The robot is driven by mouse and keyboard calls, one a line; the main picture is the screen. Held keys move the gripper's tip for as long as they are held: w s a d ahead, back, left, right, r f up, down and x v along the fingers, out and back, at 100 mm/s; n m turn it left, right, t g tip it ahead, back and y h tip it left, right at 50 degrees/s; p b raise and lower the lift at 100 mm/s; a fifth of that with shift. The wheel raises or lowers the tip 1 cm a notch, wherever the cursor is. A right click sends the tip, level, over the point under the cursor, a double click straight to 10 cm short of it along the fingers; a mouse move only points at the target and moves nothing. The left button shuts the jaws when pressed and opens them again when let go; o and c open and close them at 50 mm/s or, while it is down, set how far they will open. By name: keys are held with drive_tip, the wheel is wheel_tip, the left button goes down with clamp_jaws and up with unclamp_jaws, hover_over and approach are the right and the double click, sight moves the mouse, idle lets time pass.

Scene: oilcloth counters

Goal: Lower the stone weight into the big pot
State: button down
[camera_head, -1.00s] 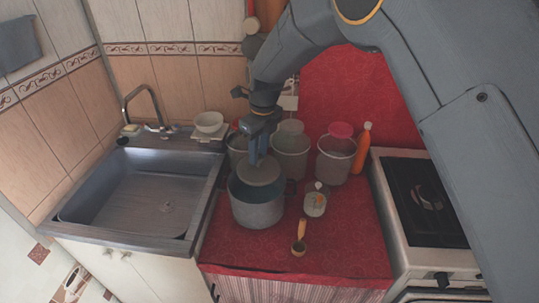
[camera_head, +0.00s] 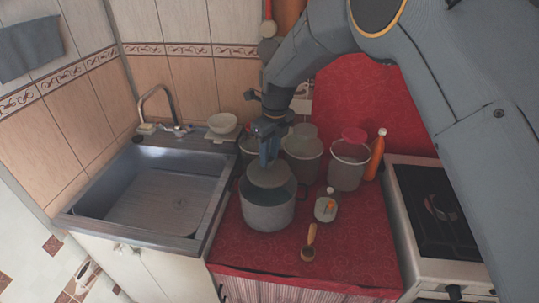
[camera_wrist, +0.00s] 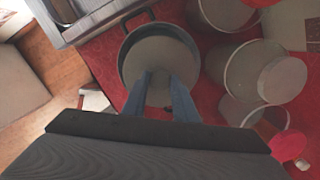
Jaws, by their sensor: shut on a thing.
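The big pot (camera_head: 268,214) is grey with dark side handles. It stands upright and open on the red counter, right of the sink. The stone weight (camera_head: 271,177) is a flat grey disc. My gripper (camera_head: 267,161) points down and is shut on its top. In the head view the disc covers the back part of the pot's mouth. In the wrist view the pot's rim (camera_wrist: 124,58) surrounds the weight (camera_wrist: 158,92), which hangs between my fingers (camera_wrist: 160,82). I cannot tell whether its underside is below the rim. The pot's floor is partly hidden.
Several grey buckets stand close behind and right of the pot, one (camera_head: 347,172) with a pink thing on top. An orange bottle (camera_head: 376,155), a small bottle (camera_head: 326,207) and a wooden ladle (camera_head: 309,245) are to the right. The counter's front right is clear.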

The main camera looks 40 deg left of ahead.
sight(272, 170)
wheel_tip(272, 170, down, 13)
drive_tip(key=b, duration=0.4)
drive_tip(key=shift+f, duration=0.15)
idle(2.2)
drive_tip(key=shift+f+b, duration=0.6)
drive_tip(key=shift+f, duration=0.55)
idle(1.3)
drive_tip(key=c, duration=1.3)
unclamp_jaws()
drive_tip(key=shift+c, duration=0.2)
drive_tip(key=shift+d+r+b, duration=0.15)
drive_tip(key=shift+r+b, duration=0.3)
drive_tip(key=shift+r, duration=0.85)
drive_tip(key=shift+d+r+b, duration=0.2)
drive_tip(key=shift+r+b, duration=0.25)
drive_tip(key=shift+r, duration=0.8)
drive_tip(key=shift+d+r+b, duration=0.15)
drive_tip(key=shift+r+b, duration=0.3)
drive_tip(key=shift+r, duration=0.85)
